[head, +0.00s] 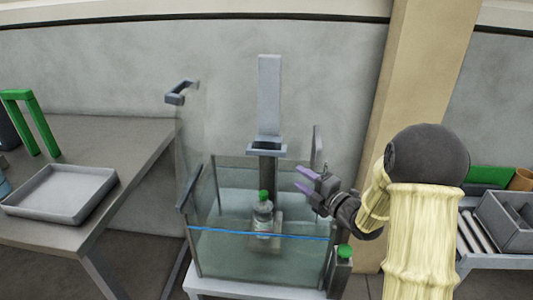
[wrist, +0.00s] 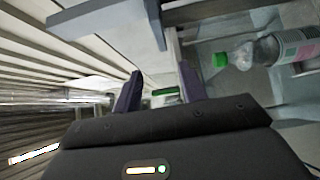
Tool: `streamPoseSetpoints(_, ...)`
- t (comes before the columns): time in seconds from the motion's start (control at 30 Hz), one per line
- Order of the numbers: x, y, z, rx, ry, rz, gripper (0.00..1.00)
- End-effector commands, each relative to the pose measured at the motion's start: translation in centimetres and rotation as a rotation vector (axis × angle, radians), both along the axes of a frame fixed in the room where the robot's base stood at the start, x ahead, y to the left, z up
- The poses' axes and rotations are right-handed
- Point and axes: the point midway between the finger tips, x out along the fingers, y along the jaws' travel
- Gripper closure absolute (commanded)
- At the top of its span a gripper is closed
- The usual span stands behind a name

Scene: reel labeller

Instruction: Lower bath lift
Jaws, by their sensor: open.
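A clear bath tank (head: 215,262) with a blue line around it stands in the middle of the head view. Inside, a clear bottle (head: 263,220) with a green cap stands upright on a small lift platform (head: 277,238). The grey lift column (head: 269,95) rises behind it, with a dark block low on its front. My gripper (head: 299,180) is open and empty by the tank's right side, purple fingers pointing left, apart from the bottle. In the wrist view the fingers (wrist: 161,74) are spread, and the bottle (wrist: 270,52) lies to their right.
A grey post with a green button (head: 344,251) stands at the tank's front right corner. A grey upright plate (head: 318,147) stands just behind my gripper. A table with an empty tray (head: 62,193) and a green frame (head: 31,122) is at left. A divided bin (head: 507,217) is at right.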

Motion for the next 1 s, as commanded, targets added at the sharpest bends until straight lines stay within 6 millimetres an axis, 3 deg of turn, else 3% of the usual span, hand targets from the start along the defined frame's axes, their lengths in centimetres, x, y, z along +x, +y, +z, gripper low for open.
streamPoseSetpoints(0.23, 1.8, 1.5, 0.0, 0.001, -0.001, -0.001, 0.58)
streamPoseSetpoints(1.0, 11.5, 10.4, 0.0, 0.001, -0.001, -0.003, 0.58)
